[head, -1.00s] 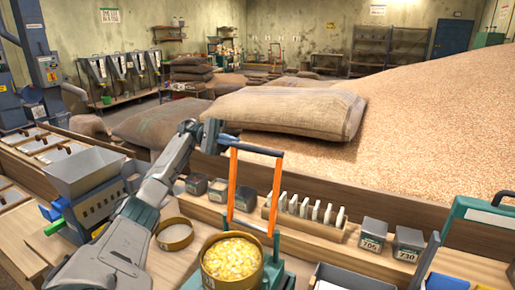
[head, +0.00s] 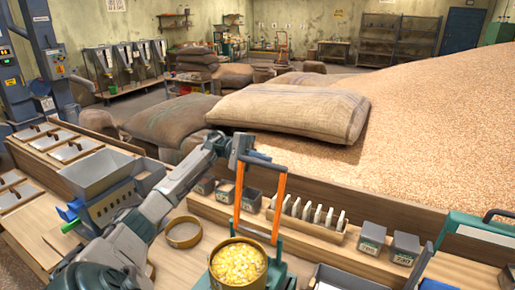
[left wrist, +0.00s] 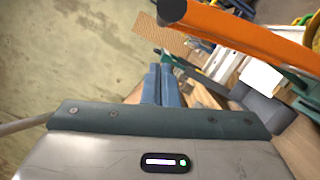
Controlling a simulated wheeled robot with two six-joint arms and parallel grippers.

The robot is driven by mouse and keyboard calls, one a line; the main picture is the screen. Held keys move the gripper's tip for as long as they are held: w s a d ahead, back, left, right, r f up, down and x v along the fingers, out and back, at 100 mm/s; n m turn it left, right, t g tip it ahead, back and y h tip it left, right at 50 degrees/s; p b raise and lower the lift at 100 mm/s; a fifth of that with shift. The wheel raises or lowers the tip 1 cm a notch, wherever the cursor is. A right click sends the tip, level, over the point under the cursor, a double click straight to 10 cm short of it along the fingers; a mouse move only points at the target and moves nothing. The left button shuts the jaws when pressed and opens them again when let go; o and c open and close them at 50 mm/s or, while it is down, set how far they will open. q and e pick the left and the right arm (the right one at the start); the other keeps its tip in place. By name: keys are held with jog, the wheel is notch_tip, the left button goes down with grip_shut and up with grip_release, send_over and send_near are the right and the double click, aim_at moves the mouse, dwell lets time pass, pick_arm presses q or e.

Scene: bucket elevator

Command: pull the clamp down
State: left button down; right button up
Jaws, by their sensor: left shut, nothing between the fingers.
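The clamp is an upright frame with two orange side bars (head: 279,207) and a crossbar on top. An orange bar (left wrist: 240,36) passes close beyond the fingertips there. Whether the fingers touch the clamp cannot be told. My right gripper is not in view.
A rack of white plates (head: 310,214) and small grey bins (head: 406,247) stand right of the clamp. An empty round ring (head: 184,233) lies left of the tin. A grey hopper (head: 97,175) stands at the left. A full sack (head: 290,112) lies behind, beside a large grain heap (head: 440,130).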

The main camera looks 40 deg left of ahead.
aim_at(257, 160)
pick_arm(q)
jog(key=s+p, duration=0.1)
jog(key=s+r+p, duration=0.1)
jog(key=shift+s+d+r, duration=0.15)
jog(key=shift+s+d, duration=0.25)
